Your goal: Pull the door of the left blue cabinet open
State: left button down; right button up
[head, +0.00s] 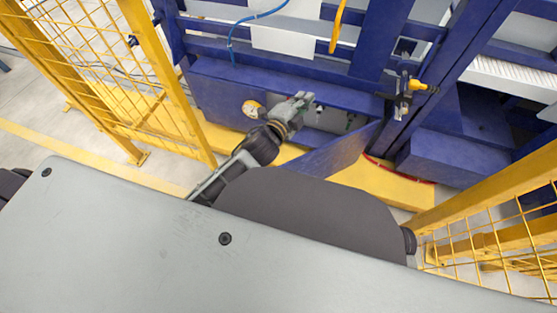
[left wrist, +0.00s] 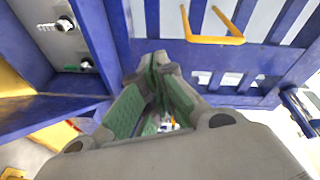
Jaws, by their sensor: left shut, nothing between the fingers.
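The left blue cabinet (head: 222,92) stands low at the back, with a round yellow-and-white sticker on its front. Its blue door (head: 335,152) stands swung out from the right side of the opening, toward me. Metal fittings on a grey panel inside show through the opening, and also in the left wrist view. My left gripper (head: 303,98) is in front of the cabinet near its top edge, left of the door and apart from it. Its green-padded fingers (left wrist: 158,85) are shut with nothing between them. My right gripper is not in view.
Yellow mesh fences (head: 170,75) stand at left and right (head: 490,230). A blue post with a yellow-handled valve (head: 418,86) rises right of the door. Another blue cabinet (head: 455,155) is farther right. A red hose (head: 385,168) lies by the door on the yellow floor plate.

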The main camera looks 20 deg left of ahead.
pick_arm(q)
jog(key=s+d+r+m+g+h, duration=0.1)
jog(key=d+r+m+g+h, duration=0.15)
jog(key=d+m+h, duration=0.5)
jog(key=d+r+m+g+h, duration=0.1)
jog(key=d+r+m+h, duration=0.25)
jog(key=m, duration=0.65)
jog(key=s+d+f+m+g+h, duration=0.1)
jog(key=s+d+f+m+g, duration=0.45)
jog(key=m+g, duration=0.8)
jog(key=a+f+m+g+y, duration=0.1)
jog(key=a+f+m+y, duration=0.6)
jog(key=a+f+m, duration=0.35)
jog(key=w+a+f+m+g+y, duration=0.1)
jog(key=a+f+m+y, duration=0.1)
jog(key=a, duration=0.6)
jog(key=w+a+f+m+y, duration=0.1)
jog(key=a+y, duration=0.3)
jog(key=a, duration=0.4)
jog(key=shift+w+a+f+m+g+y+p, duration=0.2)
jog(key=shift+f+m+g+y+p, duration=0.15)
jog(key=shift+f, duration=0.25)
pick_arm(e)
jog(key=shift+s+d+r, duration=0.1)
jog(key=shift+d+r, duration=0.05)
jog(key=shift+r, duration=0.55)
pick_arm(q)
jog(key=shift+d+f, duration=0.1)
